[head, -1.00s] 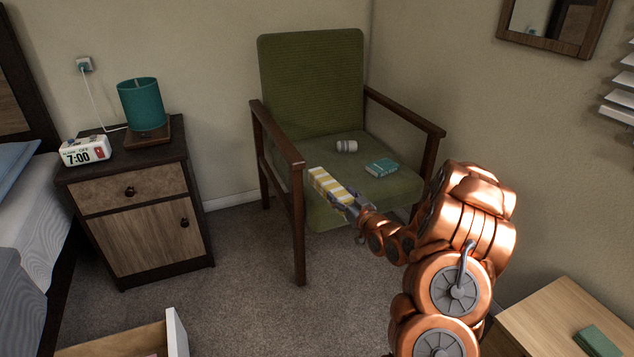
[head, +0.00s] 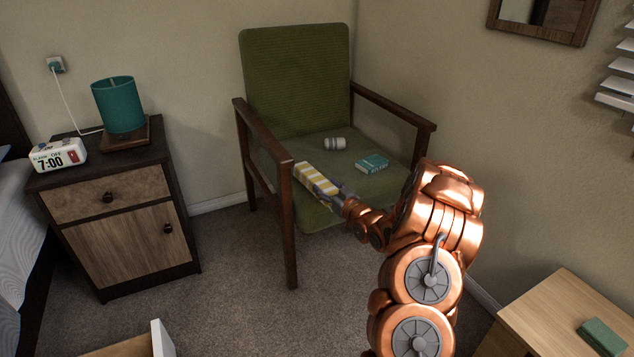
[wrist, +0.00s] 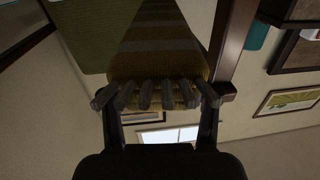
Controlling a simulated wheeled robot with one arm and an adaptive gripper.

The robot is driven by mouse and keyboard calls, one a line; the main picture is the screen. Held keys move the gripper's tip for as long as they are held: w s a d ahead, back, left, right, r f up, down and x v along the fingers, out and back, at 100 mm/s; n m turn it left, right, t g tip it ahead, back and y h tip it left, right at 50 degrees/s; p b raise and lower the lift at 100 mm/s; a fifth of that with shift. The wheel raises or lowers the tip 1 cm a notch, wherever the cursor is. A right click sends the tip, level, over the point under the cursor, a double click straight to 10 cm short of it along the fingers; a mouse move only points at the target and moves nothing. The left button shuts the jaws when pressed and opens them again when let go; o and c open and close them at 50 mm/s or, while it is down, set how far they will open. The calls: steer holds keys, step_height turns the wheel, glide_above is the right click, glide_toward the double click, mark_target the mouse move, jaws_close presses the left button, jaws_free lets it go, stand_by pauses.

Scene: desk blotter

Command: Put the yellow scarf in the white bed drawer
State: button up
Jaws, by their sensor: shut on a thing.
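The yellow scarf (head: 316,179) has white stripes and looks folded into a flat, narrow bundle. My gripper (head: 330,193) is shut on it and holds it near the front left of the chair seat; I cannot tell if it touches the seat. In the wrist view the scarf (wrist: 160,48) stretches away from the fingers, its dark fringe between them. The open drawer with a white front (head: 162,338) shows at the bottom left edge of the head view. Most of it is cut off.
A green armchair (head: 295,80) with wooden arms holds a grey-white roll (head: 334,143) and a teal book (head: 372,163). A nightstand (head: 125,240) carries a teal lamp (head: 118,105) and a clock (head: 58,155). A wooden table (head: 540,320) with a green book (head: 603,337) stands right. Carpet between is clear.

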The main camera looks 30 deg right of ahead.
mark_target(318, 171)
steer(key=w+d+b, duration=0.1)
steer(key=w, duration=0.2)
steer(key=w+d+b, duration=0.1)
steer(key=w, duration=0.3)
steer(key=w+d+f+b, duration=0.1)
steer(key=w, duration=0.3)
steer(key=shift+d, duration=0.1)
steer(key=shift+f+b, duration=0.4)
steer(key=shift+f, duration=1.2)
steer(key=shift+s, duration=0.1)
steer(key=o, duration=1.2)
steer(key=shift+f, duration=0.15)
steer(key=shift+f+b, duration=0.15)
steer(key=shift+b, duration=0.5)
steer(key=s+p, duration=0.1)
steer(key=s, duration=0.2)
steer(key=s+p, duration=0.2)
steer(key=s, duration=0.1)
steer(key=shift+s+r, duration=0.2)
steer(key=shift+s, duration=0.1)
steer(key=shift+s+p, duration=0.4)
steer(key=shift+s, duration=0.2)
